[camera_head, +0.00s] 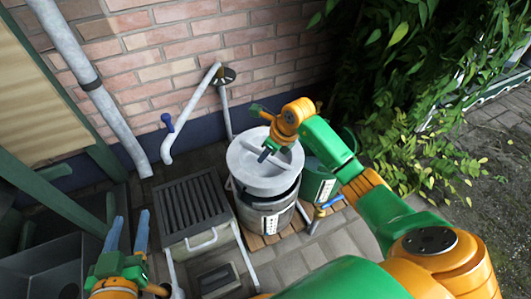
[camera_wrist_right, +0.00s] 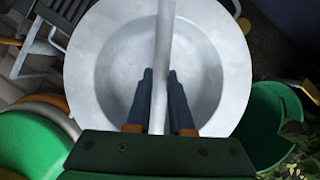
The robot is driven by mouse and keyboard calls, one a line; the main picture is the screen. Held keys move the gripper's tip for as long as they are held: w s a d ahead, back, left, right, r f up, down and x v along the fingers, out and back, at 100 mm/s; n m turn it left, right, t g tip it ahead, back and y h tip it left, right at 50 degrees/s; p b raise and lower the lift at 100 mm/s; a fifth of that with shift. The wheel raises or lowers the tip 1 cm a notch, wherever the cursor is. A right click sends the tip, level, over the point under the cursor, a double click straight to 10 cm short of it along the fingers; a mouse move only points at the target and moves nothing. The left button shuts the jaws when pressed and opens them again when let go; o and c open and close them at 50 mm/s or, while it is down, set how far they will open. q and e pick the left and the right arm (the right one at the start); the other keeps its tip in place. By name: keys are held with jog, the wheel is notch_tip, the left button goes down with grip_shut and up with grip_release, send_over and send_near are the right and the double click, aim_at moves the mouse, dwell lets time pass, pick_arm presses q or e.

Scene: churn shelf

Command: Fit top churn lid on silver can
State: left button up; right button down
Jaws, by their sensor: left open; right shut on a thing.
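The grey round lid (camera_head: 246,181) is over the silver can (camera_head: 258,222) in the head view. A dark gap shows between lid and can at the front right, so the lid looks raised or tilted there; whether it touches the rim elsewhere I cannot tell. My right gripper (camera_head: 272,150) is shut on the lid's bar handle. In the right wrist view, my right gripper's fingers (camera_wrist_right: 158,88) sit on either side of the handle bar (camera_wrist_right: 164,45), over the dished lid (camera_wrist_right: 88,55). The can is hidden there. My left gripper (camera_head: 128,234) is open and empty at the lower left.
A slatted grey crate (camera_head: 190,205) stands left of the can. A green bucket (camera_head: 320,182) stands close on its right, also in the wrist view (camera_wrist_right: 270,125). A brick wall with a bent pipe (camera_head: 190,115) is behind; leafy plants (camera_head: 420,90) fill the right.

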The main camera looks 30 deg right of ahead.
aim_at(266, 166)
jog(key=shift+f, duration=0.2)
jog(key=shift+f, duration=0.1)
jog(key=shift+f+b, duration=0.65)
jog(key=shift+f, duration=0.05)
jog(key=shift+f, duration=0.15)
jog(key=shift+f+b, duration=0.75)
jog(key=shift+f, duration=0.1)
jog(key=shift+f+b, duration=0.8)
jog(key=shift+f, duration=0.2)
